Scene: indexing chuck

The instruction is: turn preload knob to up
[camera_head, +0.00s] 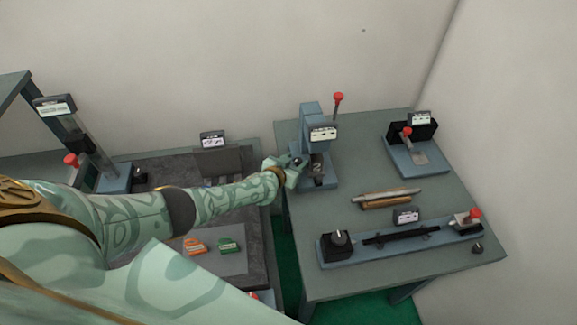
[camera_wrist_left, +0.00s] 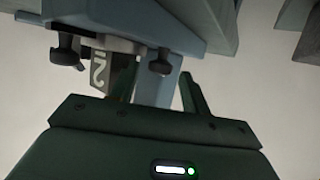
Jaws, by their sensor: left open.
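My left gripper (camera_head: 297,163) is at the blue upright fixture (camera_head: 311,118) at the back left of the right-hand table. In the left wrist view its two dark fingers (camera_wrist_left: 158,88) stand apart with a gap between them. A small black knob (camera_wrist_left: 160,62) shows beyond the fingertips, in line with that gap; the fingers are not closed on it. My right gripper is out of view.
Another fixture (camera_head: 418,160) with a red-tipped lever stands back right. A red-topped lever (camera_head: 338,98) rises beside the upright fixture.

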